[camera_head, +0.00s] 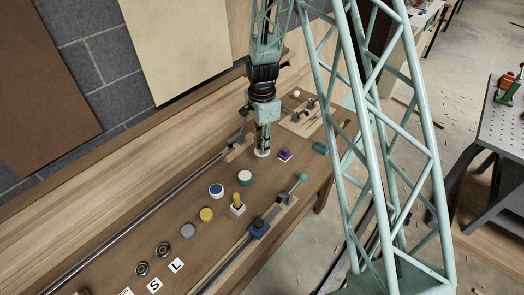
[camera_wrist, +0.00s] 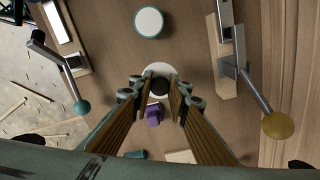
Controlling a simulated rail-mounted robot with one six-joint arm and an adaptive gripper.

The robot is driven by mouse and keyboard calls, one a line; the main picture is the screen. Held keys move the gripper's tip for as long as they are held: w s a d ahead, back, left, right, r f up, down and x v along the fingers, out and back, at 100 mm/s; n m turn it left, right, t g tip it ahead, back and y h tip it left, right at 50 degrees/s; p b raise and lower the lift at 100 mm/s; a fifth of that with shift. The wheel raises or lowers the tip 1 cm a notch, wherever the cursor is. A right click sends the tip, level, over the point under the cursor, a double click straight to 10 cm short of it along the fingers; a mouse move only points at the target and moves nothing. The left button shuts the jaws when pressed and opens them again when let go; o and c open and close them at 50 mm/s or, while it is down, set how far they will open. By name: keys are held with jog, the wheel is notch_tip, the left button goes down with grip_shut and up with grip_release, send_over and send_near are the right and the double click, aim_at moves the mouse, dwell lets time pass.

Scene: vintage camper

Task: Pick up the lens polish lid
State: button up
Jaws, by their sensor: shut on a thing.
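The lens polish lid looks to be the round white disc with a dark knob (camera_wrist: 160,70) at the fingertips in the wrist view. In the head view, its white rim (camera_head: 262,153) shows low under the fingers, at the bench top. My gripper (camera_wrist: 161,88) points down and is shut on the dark knob, one finger on each side. In the head view, my gripper (camera_head: 263,147) hides most of the lid. I cannot tell whether the lid touches the bench or what lies beneath it.
A white round container with a teal edge (camera_wrist: 148,22) stands nearby. A purple block (camera_wrist: 153,115) is close to the fingers. A blue-and-white round container (camera_head: 216,190), a yellow disc (camera_head: 206,215) and a yellow-handled stamp (camera_head: 238,205) stand on the bench. Lever fixtures (camera_wrist: 245,75) flank the space.

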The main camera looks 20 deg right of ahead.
jog(key=shift+r, duration=0.4)
dwell(0.6)
